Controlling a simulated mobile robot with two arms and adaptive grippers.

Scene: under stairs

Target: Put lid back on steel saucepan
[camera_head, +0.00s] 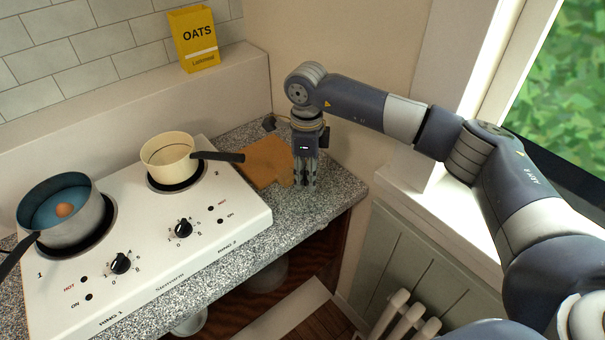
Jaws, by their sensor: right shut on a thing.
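The steel saucepan (82,232) stands uncovered on the left ring of the white hob, with blue-looking contents and a brown egg-like thing (64,210) in it. Its dark handle points to the lower left. My right gripper (305,184) points down close over the counter, right of the hob and at the right edge of a brown board (263,160). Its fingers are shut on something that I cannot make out. I cannot pick out a lid clearly in this view. My left gripper is not in view.
A cream saucepan (168,155) stands on the right ring, its dark handle pointing right towards my right gripper. The white hob (150,285) has knobs along its front. A yellow oats box (194,40) stands on the back ledge. Speckled counter (335,190) is bare right of my gripper, below the window.

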